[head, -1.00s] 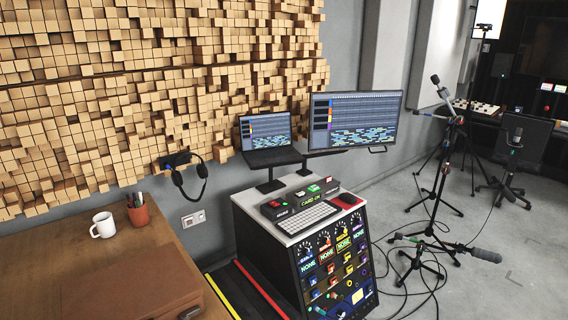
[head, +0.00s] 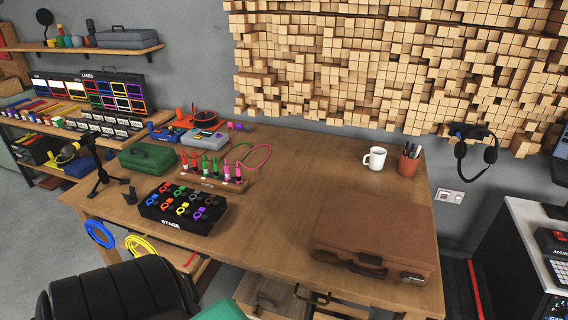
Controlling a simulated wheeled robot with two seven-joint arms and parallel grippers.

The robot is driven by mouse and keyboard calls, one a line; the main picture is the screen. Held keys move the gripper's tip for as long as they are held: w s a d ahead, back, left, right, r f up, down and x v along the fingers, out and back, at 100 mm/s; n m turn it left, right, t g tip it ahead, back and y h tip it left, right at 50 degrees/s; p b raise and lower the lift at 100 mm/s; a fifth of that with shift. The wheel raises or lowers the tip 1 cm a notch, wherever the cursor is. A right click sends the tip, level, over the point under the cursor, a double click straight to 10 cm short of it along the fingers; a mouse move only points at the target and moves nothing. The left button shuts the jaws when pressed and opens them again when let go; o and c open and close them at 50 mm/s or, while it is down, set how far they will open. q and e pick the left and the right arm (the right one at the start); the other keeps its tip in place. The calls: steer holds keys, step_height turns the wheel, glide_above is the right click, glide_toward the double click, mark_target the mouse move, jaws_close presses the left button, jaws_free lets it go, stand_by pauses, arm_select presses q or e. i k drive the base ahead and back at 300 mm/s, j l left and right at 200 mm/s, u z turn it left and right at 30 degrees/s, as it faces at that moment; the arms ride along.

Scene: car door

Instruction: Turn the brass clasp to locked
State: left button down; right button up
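A closed brown case (head: 372,228) lies flat on the right part of the wooden table, with its handle (head: 366,262) at the front edge. A small metallic clasp (head: 412,278) shows on the case's front right. It is too small to tell its colour or which way it is turned. Another latch (head: 325,254) seems to sit at the front left of the case. Neither of my grippers is in view.
The wooden table (head: 290,215) has free room left of the case. A white mug (head: 375,158) and a brown pen cup (head: 408,165) stand behind it. A black STAGE box (head: 183,208) and a cable rack (head: 210,182) stand left. A black chair-like shape (head: 120,295) fills the lower left.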

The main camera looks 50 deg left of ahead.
mark_target(321, 256)
steer(key=u, duration=1.15)
